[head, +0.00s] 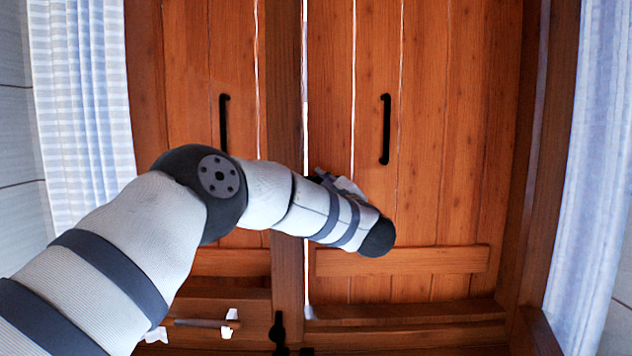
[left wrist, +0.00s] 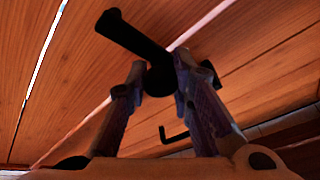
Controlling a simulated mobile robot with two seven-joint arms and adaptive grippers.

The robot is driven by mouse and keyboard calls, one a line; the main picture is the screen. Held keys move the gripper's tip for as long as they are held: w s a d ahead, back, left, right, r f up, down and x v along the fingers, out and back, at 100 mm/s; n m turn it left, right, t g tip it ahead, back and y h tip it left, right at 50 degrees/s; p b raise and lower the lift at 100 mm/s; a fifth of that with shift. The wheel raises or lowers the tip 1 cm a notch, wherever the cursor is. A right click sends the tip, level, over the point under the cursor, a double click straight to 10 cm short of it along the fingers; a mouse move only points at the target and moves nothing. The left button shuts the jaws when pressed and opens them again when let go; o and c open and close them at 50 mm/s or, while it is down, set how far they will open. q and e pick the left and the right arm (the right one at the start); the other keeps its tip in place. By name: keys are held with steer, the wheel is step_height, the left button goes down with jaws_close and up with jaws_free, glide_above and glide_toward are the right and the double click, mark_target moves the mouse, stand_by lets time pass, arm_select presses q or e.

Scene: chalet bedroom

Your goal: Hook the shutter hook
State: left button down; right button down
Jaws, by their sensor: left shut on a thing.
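Two wooden shutter leaves stand side by side, the left leaf (head: 185,60) and the right leaf (head: 450,180), with a bright thin gap near a middle post. My left arm reaches across them, and my left gripper (head: 330,183) is close to the right leaf, mostly hidden by the wrist. In the left wrist view its two fingers (left wrist: 158,92) are closed around the rounded end of a black shutter hook (left wrist: 128,36), whose bar slants up-left across the boards. Behind the fingers is a thin black bent piece (left wrist: 176,136); what it is I cannot tell. My right gripper is not in view.
Black pull handles sit on the left leaf (head: 223,122) and right leaf (head: 385,130). Black hardware (head: 278,328) is low on the middle post. Pale curtains hang at the left (head: 82,90) and right (head: 597,150).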

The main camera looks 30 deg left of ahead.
arm_select(q)
steer(key=shift+f, duration=0.2)
steer(key=c, duration=1.4)
jaws_free()
steer(key=shift+w, duration=0.1)
steer(key=v, duration=1.2)
steer(key=shift+d+r, duration=0.1)
steer(key=shift+r, duration=0.05)
